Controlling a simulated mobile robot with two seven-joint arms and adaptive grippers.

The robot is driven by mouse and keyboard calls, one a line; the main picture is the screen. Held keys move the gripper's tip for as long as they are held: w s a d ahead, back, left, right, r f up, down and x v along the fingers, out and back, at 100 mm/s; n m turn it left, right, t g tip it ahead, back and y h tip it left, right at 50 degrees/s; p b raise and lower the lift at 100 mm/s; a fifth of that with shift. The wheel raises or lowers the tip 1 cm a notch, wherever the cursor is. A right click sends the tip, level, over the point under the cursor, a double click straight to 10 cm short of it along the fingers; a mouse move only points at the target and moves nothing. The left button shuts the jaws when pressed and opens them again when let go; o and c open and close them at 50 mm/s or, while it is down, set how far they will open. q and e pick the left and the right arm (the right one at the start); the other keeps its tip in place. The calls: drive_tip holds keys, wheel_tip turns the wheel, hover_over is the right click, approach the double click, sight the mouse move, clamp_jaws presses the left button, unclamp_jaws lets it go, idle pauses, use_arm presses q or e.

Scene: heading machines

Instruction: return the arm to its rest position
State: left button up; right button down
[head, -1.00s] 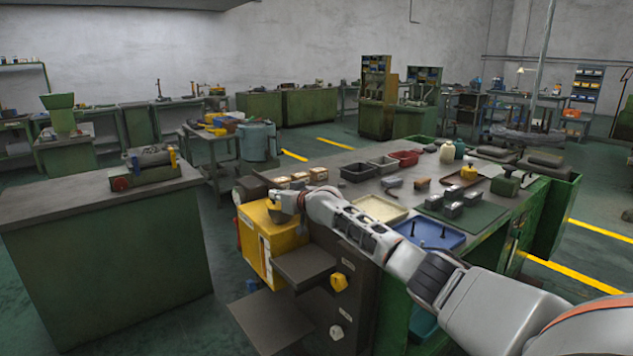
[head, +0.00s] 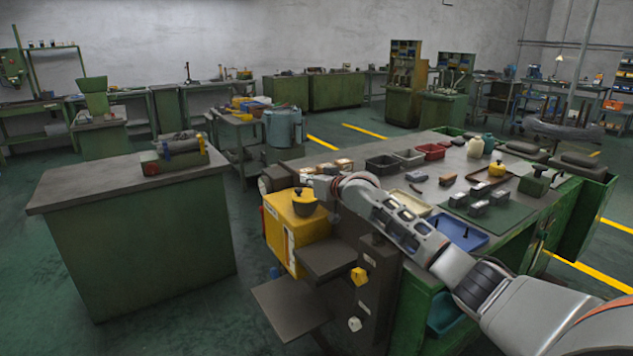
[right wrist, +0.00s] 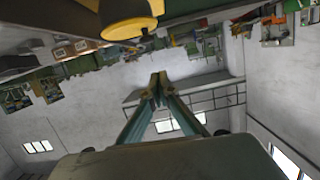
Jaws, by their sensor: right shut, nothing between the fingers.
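My right arm (head: 400,222) reaches in from the lower right of the head view, over the near edge of the green workbench. The fingers are hard to make out there. In the right wrist view, my right gripper (right wrist: 157,85) is shut with its fingertips together and nothing between them. The yellow knob also shows at the top of that view (right wrist: 128,20), apart from the fingers. My left gripper is not in view.
The green workbench (head: 425,148) carries dark, grey and red bins, a blue tray (head: 458,234), metal blocks and bottles. Dark plates (head: 328,258) jut from the machine's front. A separate green cabinet (head: 125,180) stands left, with open floor between.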

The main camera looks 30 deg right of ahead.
drive_tip(key=shift+a+v, duration=0.25)
drive_tip(key=shift+v, duration=2.4)
drive_tip(key=s+a+f+n+g+y, duration=0.1)
drive_tip(key=s+a+f, duration=0.45)
drive_tip(key=f, duration=0.35)
drive_tip(key=s+a+f+n+g, duration=0.1)
drive_tip(key=s+a+f, duration=0.4)
drive_tip(key=f, duration=0.5)
drive_tip(key=s+a+f+n+g+y, duration=0.1)
drive_tip(key=s+a+f, duration=0.3)
drive_tip(key=s+f, duration=0.4)
drive_tip(key=s+a+f, duration=0.2)
drive_tip(key=s+f, duration=0.3)
drive_tip(key=s, duration=0.4)
drive_tip(key=s+a+f+g+h, duration=0.1)
drive_tip(key=s+f, duration=0.4)
drive_tip(key=s, duration=0.4)
drive_tip(key=s+a+f, duration=0.2)
drive_tip(key=s+f, duration=0.3)
drive_tip(key=s, duration=0.5)
drive_tip(key=shift+a+n+g, duration=0.3)
